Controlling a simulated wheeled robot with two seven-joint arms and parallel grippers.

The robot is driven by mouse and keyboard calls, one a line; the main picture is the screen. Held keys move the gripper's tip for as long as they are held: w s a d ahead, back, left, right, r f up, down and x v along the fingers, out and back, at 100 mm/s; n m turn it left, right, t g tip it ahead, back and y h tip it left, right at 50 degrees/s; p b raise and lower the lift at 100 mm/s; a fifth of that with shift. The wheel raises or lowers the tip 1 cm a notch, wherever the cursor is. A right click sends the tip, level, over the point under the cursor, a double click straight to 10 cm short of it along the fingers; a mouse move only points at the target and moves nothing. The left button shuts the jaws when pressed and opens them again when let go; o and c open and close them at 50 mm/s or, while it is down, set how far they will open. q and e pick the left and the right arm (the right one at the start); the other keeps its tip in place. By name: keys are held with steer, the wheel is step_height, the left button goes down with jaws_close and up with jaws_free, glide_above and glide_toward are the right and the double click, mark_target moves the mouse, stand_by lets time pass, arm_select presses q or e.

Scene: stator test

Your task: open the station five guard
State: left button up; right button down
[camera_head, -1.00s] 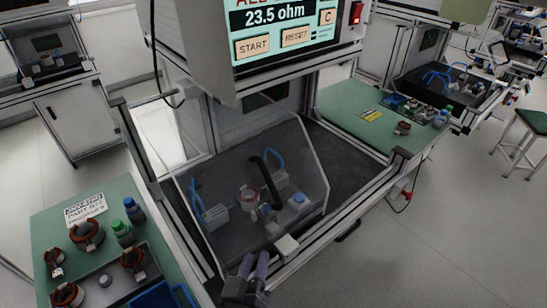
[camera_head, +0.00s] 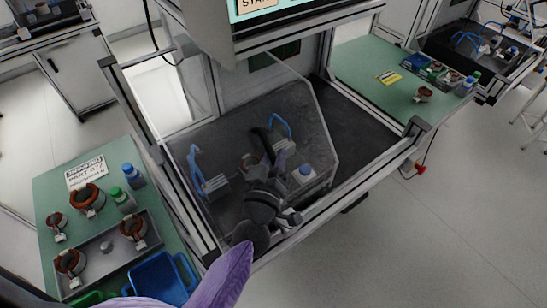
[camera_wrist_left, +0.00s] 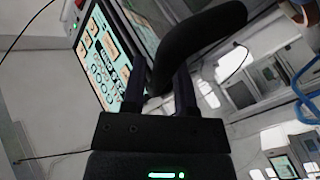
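The station guard (camera_head: 325,119) is a clear panel with a pale edge over the fixture bay. It looks down. Its black curved handle (camera_head: 262,139) is partly hidden behind my left gripper (camera_head: 279,162) in the head view. In the left wrist view the handle (camera_wrist_left: 205,35) comes down to lie between the two dark fingers of my left gripper (camera_wrist_left: 160,80). The fingers are close on both sides of it, but whether they press on it is unclear. A part of the stator behind the guard is hidden by my arm. My right gripper is out of view.
A green side table (camera_head: 55,180) with stators, bottles and a blue bin (camera_head: 160,278) stands at left. Another green table (camera_head: 365,70) is at right. The floor at right is clear.

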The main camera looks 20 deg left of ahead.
arm_select(q)
steer(key=shift+c, duration=0.2)
jaws_close()
stand_by(1.1)
